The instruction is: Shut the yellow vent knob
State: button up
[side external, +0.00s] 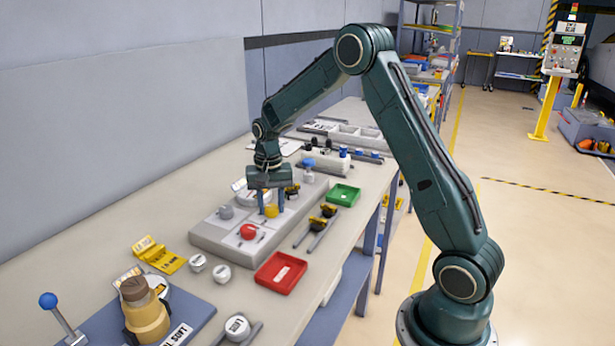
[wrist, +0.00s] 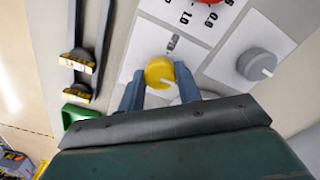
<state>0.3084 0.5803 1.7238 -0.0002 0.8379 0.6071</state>
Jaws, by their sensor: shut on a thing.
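The yellow vent knob (side external: 271,211) sits on the grey panel (side external: 205,236) on the bench. The lower part of the knob's face is partly hidden by my gripper.
A red knob (side external: 248,231) and a grey knob (side external: 226,212) stand close by on the same panel. A red tray (side external: 281,273) and a green tray (side external: 343,194) lie at the bench's right edge. Black-and-yellow tools (side external: 322,218) lie between them.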

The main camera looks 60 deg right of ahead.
aim_at(271, 207)
dwell(0.4)
jog(key=o, duration=1)
jog(key=shift+r, duration=0.15)
notch_tip(271, 207, up, 14)
jog(key=shift+f, duration=0.2)
jog(key=shift+r, duration=0.1)
